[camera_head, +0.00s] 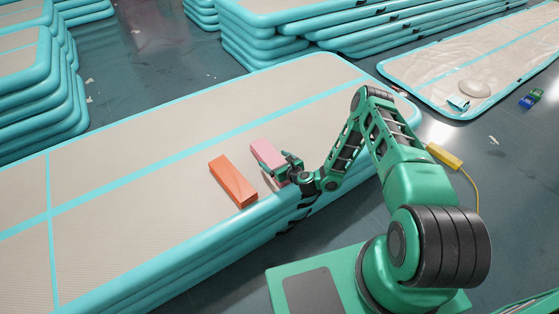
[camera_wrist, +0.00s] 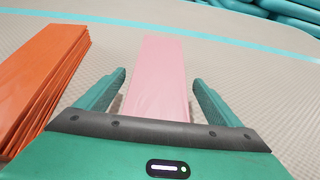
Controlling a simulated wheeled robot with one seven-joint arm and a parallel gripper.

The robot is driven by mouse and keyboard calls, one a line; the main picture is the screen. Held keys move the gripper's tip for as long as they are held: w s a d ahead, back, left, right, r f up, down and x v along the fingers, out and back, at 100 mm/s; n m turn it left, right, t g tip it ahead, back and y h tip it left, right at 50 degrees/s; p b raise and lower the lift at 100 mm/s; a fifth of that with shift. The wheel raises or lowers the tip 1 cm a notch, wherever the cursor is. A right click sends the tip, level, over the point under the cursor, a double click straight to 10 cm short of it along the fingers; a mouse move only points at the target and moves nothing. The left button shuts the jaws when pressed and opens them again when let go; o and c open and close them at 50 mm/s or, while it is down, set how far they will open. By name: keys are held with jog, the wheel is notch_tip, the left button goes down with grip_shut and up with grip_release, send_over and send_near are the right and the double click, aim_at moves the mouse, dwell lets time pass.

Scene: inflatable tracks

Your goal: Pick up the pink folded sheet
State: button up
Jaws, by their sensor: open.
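The pink folded sheet (camera_head: 264,153) lies on top of the beige inflatable track (camera_head: 130,190), near its front edge. In the wrist view the pink sheet (camera_wrist: 160,75) is a long flat strip running away from me between the two fingers. My gripper (camera_head: 282,167) is at the near end of the sheet, and in the wrist view my gripper (camera_wrist: 158,92) is open with one finger on each side of the sheet. A gap shows beside the right finger; contact at the left finger is hard to tell. The near end of the sheet is hidden by my gripper body.
An orange folded stack (camera_head: 233,181) lies just left of the pink sheet; it also shows at the left of the wrist view (camera_wrist: 38,75). Stacked tracks (camera_head: 270,40) stand behind. A flat track (camera_head: 480,70) with small items lies at the right. The track's left part is clear.

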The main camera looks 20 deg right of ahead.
jog(key=shift+c, duration=0.7)
jog(key=c, duration=1.5)
jog(key=shift+w, duration=0.1)
